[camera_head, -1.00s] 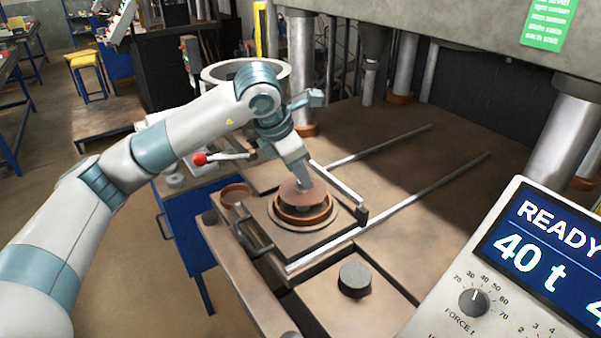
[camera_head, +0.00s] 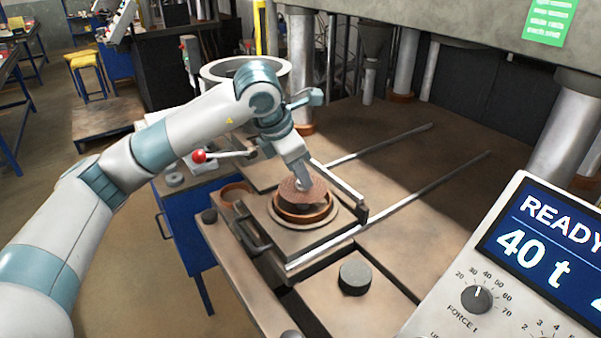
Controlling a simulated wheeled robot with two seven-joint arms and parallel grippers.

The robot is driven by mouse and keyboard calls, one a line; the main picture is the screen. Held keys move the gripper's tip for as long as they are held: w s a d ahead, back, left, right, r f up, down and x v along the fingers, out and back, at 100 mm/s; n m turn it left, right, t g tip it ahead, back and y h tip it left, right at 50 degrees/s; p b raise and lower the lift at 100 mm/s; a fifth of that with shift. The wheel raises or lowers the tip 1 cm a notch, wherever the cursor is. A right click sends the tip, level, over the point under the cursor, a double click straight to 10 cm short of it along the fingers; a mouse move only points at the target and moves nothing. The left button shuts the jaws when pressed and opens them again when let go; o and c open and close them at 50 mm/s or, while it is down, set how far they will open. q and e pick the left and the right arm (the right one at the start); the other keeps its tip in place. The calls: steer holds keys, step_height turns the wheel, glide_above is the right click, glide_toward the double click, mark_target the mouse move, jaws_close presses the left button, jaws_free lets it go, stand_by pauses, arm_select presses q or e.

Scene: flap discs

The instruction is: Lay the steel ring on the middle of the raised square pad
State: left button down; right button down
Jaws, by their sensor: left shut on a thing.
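My left gripper (camera_head: 303,184) points down and is shut on a thin reddish-brown disc (camera_head: 312,192). The disc is tilted and sits over a copper-coloured round mould ring (camera_head: 291,217); whether it touches the ring is hard to tell. The mould ring stands in a pale round collar (camera_head: 329,221) on a square plate (camera_head: 284,244), which looks like the raised pad. A small grey ring (camera_head: 174,179) lies on the blue cabinet at the left; I cannot tell whether it is the steel ring. My right gripper is not in view.
A copper-coloured cup (camera_head: 236,194) stands left of the plate. A dark round puck (camera_head: 355,277) sits in front. Rails (camera_head: 420,210) cross the press bed, which is clear at right. A console (camera_head: 520,270) fills the lower right.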

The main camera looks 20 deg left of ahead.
arm_select(q)
steer(key=shift+f, duration=0.15)
stand_by(0.3)
steer(key=shift+b, duration=0.3)
steer(key=c, duration=1.5)
jaws_free()
steer(key=shift+o, duration=0.2)
steer(key=shift+s+a+r+b, duration=0.1)
steer(key=shift+s+r+b, duration=0.1)
steer(key=shift+r, duration=0.15)
steer(key=shift+s+a+r+b, duration=0.1)
steer(key=shift+r+b, duration=0.1)
steer(key=shift+r, duration=0.1)
steer(key=b+v, duration=0.4)
steer(key=v, duration=1.2)
steer(key=shift+b, duration=0.3)
steer(key=shift+d, duration=0.1)
